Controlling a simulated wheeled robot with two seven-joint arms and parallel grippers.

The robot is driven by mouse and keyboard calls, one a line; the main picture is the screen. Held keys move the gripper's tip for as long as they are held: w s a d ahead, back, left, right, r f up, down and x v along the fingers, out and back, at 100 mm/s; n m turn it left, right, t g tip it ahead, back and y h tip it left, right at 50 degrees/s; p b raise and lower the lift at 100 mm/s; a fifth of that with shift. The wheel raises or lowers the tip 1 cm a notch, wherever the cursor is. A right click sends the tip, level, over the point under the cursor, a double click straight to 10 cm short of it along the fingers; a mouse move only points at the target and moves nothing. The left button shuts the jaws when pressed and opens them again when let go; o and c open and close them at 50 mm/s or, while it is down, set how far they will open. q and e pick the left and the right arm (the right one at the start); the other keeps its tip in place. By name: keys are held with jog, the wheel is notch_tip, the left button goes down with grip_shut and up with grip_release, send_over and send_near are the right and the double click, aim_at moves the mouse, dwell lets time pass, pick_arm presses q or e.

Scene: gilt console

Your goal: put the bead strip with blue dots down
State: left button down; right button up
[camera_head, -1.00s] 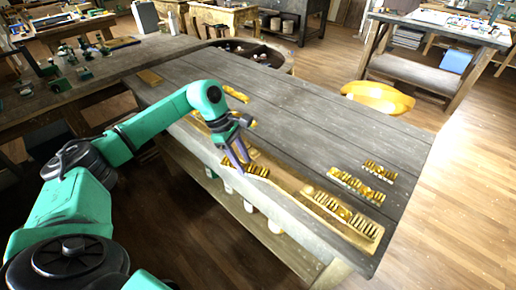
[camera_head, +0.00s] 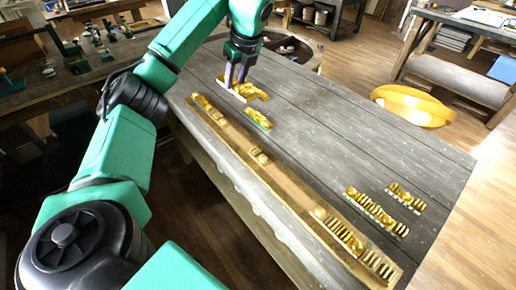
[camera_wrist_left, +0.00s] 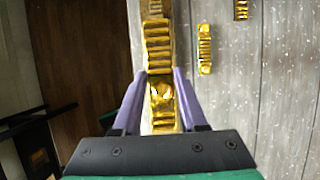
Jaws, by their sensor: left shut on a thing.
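My left gripper (camera_head: 236,84) points down over the back left part of the grey plank table. It is shut on a gold ridged bead strip (camera_wrist_left: 162,95), which runs between its purple fingers in the left wrist view. No blue dots can be made out on it. In the head view the held strip is close to other gold pieces (camera_head: 258,95), and I cannot tell whether it touches the table. My right gripper is not in view.
A small gold strip (camera_head: 258,119) lies just in front. A long shallow wooden tray (camera_head: 285,195) with gold pieces runs along the table's front edge. Gold strips (camera_head: 377,212) lie at the right. The table's middle (camera_head: 335,130) is clear. A yellow bowl-like thing (camera_head: 412,105) stands beyond the table.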

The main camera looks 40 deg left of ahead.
pick_arm(q)
jog(key=f, duration=1.8)
jog(key=shift+s+f, duration=0.35)
jog(key=shift+s, duration=0.05)
jog(key=shift+w+f, duration=0.15)
jog(key=shift+f, duration=0.05)
jog(key=shift+c, duration=2.2)
grip_release()
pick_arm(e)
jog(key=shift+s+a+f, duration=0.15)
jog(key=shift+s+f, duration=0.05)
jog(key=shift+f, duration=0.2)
pick_arm(q)
jog(key=b+v, duration=0.1)
jog(key=v, duration=1.1)
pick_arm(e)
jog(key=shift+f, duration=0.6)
